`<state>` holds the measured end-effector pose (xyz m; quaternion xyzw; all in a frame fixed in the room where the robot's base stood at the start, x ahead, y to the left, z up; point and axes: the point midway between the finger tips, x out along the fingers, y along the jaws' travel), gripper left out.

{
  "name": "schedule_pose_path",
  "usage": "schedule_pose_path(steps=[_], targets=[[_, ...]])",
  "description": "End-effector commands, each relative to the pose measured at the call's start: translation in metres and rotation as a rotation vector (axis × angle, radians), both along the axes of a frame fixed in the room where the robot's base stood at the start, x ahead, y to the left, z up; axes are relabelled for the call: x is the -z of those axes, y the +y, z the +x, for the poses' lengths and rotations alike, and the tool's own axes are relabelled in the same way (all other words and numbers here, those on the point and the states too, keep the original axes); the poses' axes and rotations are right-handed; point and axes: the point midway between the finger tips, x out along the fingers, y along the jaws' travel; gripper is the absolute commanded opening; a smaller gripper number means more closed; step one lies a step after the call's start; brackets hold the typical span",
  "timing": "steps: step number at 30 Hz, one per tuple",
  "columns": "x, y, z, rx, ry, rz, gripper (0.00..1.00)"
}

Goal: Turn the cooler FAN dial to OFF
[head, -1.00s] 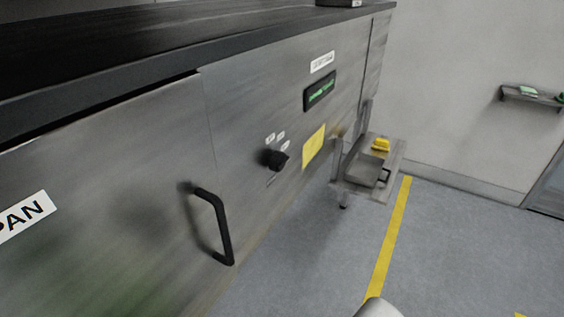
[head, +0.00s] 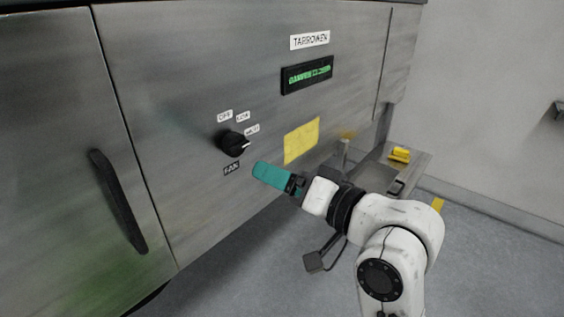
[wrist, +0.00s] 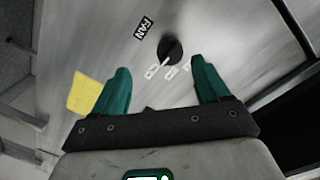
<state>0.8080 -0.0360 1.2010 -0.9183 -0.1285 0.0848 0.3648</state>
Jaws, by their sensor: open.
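The cooler FAN dial (head: 233,143) is a round black knob with a pale pointer mark on a brushed steel panel. OFF, LOW and a third label, hard to read, stand around its upper and right side, and the FAN label (head: 231,168) is below it. In the head view the pointer faces right, toward the third label. My gripper (head: 258,170), with teal fingers, is just right of and below the dial and seems apart from it. In the wrist view the dial (wrist: 170,50) lies ahead, between and beyond the open fingers (wrist: 160,72), with nothing held.
A green-lit display (head: 307,75) sits above right of the dial, and a yellow note (head: 301,141) is to its right. A black door handle (head: 118,201) is at the left. A small steel cart (head: 420,165) with a yellow object stands at the right.

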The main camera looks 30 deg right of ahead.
Motion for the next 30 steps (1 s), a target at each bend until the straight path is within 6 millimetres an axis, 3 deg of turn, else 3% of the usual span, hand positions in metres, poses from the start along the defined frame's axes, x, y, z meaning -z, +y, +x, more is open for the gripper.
schedule_pose_path(steps=[5, 21, 30], targets=[[-0.020, 0.004, 0.006, -0.013, -0.059, 0.043, 0.75], [-0.020, 0.030, 0.086, -0.010, -0.053, 0.040, 0.75], [-0.018, 0.036, 0.104, -0.011, -0.054, 0.040, 0.75]])
